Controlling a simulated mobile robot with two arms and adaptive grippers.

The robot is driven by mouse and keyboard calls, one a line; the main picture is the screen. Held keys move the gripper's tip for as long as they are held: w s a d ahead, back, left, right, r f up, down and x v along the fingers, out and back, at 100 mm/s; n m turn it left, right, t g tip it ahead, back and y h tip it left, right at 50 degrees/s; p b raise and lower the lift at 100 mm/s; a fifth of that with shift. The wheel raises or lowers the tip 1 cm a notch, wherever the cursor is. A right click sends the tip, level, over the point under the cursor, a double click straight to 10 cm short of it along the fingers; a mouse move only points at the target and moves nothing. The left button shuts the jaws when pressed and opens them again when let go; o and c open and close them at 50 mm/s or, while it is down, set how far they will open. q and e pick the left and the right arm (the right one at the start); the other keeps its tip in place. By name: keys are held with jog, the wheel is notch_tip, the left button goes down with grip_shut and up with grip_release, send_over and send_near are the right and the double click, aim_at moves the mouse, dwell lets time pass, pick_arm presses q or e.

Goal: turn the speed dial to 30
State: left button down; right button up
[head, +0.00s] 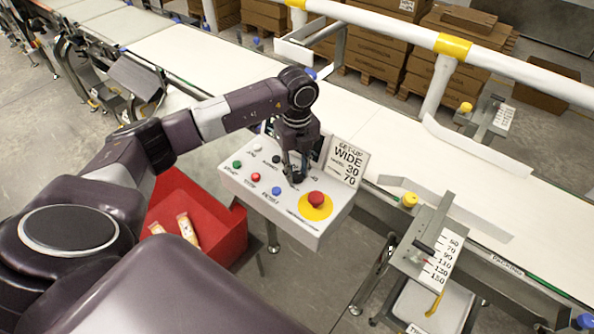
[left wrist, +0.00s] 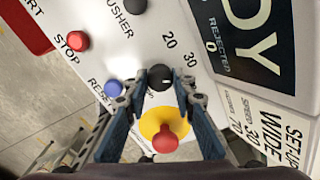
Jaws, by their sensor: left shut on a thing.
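The control box (head: 235,178) has a white sloping top with coloured buttons. My left gripper (head: 294,178) points down onto it and hides the speed dial in the head view. In the left wrist view the speed dial (left wrist: 160,76) is a small black knob with a pale mark. My left gripper (left wrist: 159,90) is shut on it, a fingertip on each side. The printed numbers 20 and 30 show beyond the dial; the other scale marks are hidden. I cannot tell which number the mark points to. My right gripper is not in view.
A red mushroom button on yellow (head: 316,198) sits close beside the gripper, with a blue button (head: 276,190) on the other side. A set-up card (head: 347,163) reading WIDE, 30, 70 stands behind. A red bin (head: 233,239) with packets is below left; the white belt (head: 400,140) runs behind.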

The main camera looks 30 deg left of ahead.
aim_at(297, 174)
pick_arm(q)
jog(key=n, duration=0.4)
jog(key=shift+n, duration=0.3)
dwell(0.3)
jog(key=c, duration=1.6)
grip_release()
jog(key=shift+r, duration=0.1)
notch_tip(297, 174, up, 12)
jog(key=shift+f, duration=0.1)
